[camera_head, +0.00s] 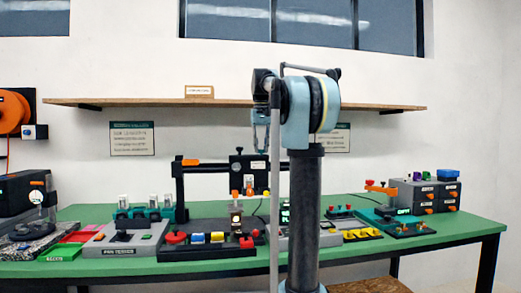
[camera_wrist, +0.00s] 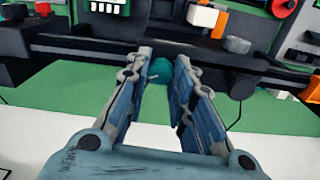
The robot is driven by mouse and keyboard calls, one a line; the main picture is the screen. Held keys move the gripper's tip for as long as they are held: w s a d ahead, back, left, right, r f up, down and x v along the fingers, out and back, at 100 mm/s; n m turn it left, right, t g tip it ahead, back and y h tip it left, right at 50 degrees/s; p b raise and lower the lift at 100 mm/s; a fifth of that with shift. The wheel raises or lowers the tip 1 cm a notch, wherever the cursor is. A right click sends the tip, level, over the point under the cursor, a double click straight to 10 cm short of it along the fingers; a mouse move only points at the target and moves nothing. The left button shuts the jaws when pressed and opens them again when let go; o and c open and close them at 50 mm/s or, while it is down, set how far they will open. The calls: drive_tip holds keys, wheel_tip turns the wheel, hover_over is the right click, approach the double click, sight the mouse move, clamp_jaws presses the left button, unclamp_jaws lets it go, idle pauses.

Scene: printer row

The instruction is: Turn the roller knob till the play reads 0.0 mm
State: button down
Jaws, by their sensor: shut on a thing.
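My gripper (camera_wrist: 163,64) points at the bench in the wrist view, its two blue-grey fingers on either side of a teal rounded knob (camera_wrist: 160,69), which looks like the roller knob. The gripper is shut on it, and the fingers hide its sides. The knob lies just in front of a long dark bar (camera_wrist: 90,46). In the head view my arm stands in front of the bench, and the knob cannot be made out there. No play reading in mm is legible in either view.
A black gantry frame (camera_head: 180,195) stands on the green bench (camera_head: 75,213). Several small devices crowd the bench on both sides. A wooden shelf (camera_head: 150,102) runs above.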

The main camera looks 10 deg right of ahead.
idle(0.3)
drive_tip(key=c, duration=1.4)
unclamp_jaws()
drive_tip(key=shift+o, duration=0.2)
wheel_tip(320, 180, up, 12)
